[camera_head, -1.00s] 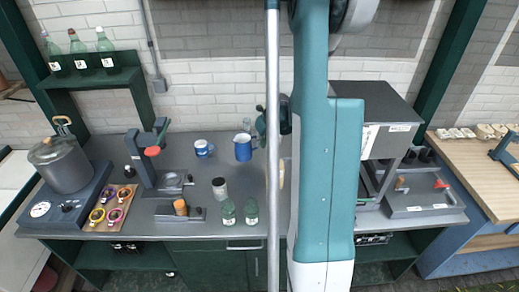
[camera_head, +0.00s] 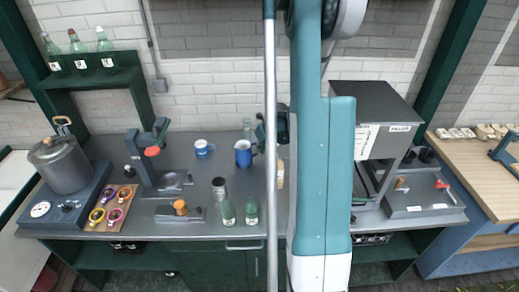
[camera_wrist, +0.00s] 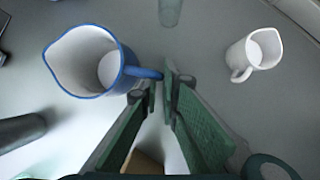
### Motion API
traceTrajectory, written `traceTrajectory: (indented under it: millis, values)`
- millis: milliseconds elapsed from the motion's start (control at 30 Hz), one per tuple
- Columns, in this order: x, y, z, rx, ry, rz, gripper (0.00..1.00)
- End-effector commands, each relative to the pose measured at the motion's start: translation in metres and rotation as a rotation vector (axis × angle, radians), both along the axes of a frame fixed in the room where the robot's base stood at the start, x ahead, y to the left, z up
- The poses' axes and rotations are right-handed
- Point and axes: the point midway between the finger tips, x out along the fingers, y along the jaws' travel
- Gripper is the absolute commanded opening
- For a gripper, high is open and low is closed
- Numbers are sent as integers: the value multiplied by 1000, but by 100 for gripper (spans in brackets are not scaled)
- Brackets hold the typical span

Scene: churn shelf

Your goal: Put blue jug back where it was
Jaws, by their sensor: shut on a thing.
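The blue jug (camera_head: 243,154) is upright over the back middle of the grey worktop, right of a blue-and-white mug (camera_head: 203,148). I cannot tell whether its base touches the worktop. In the wrist view the jug (camera_wrist: 84,62) shows its white inside and blue rim, with its handle pointing right. My gripper (camera_wrist: 160,82) is shut on the end of that handle, its green fingers close together.
A grey canister (camera_head: 219,188) and two green bottles (camera_head: 227,211) stand in front of the jug. A clear glass (camera_head: 247,128) is behind it. A white cup (camera_wrist: 254,54) shows in the wrist view.

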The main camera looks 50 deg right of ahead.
Motion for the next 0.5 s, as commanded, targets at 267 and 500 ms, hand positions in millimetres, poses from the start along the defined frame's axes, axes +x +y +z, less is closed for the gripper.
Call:
traceTrajectory:
  millis: [267, 500]
  values:
    - [0, 0, -3, 0, 0, 0, 8]
    - [0, 0, -3, 0, 0, 0, 21]
